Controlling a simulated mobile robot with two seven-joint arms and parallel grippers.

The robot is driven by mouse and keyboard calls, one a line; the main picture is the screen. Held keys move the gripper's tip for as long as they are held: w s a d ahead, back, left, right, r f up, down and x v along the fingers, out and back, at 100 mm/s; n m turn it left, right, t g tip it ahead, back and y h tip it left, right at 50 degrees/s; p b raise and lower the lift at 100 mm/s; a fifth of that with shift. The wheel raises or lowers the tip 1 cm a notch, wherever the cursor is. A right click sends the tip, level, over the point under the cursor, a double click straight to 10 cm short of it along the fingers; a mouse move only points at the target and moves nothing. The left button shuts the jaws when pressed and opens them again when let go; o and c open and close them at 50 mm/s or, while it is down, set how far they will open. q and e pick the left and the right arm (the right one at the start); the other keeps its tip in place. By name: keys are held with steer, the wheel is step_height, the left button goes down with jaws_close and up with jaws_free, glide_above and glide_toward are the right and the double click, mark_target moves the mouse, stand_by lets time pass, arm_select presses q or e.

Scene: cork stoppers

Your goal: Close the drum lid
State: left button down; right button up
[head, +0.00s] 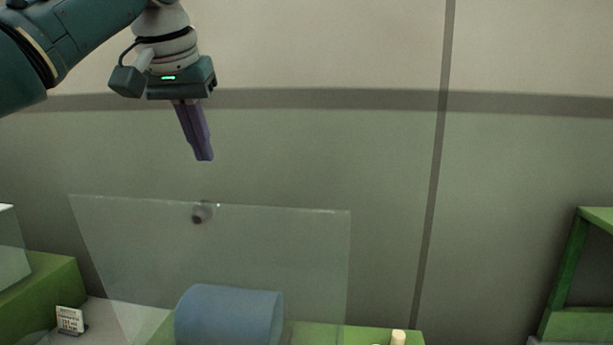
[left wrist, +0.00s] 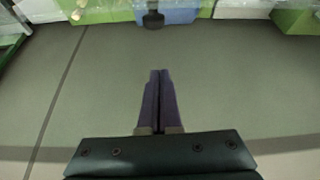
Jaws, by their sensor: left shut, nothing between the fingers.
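The drum lid (head: 140,245) is a clear panel standing raised, with a dark round knob (head: 202,213) near its top edge. A blue drum (head: 230,315) lies on its side and shows behind or through the panel. My left gripper (head: 204,159) hangs above the knob, shut and empty, pointing down and apart from the lid. In the left wrist view its purple fingers (left wrist: 160,72) are together, and the dark knob (left wrist: 153,19) is ahead of them at the top edge, with the blue drum (left wrist: 175,14) beyond. My right gripper is not in view.
A green box (head: 370,335) is around the drum, with a pale cork (head: 398,338) at its right. A small printed card (head: 70,320) stands at the left. Another green unit (head: 45,290) is at far left, and a green frame (head: 570,275) at far right.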

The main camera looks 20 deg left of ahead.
arm_select(q)
step_height(320, 180, down, 7)
steer(key=p, duration=0.5)
steer(key=shift+s+d+p, duration=0.15)
steer(key=shift+s+p, duration=0.15)
steer(key=shift+s, duration=0.05)
stand_by(0.4)
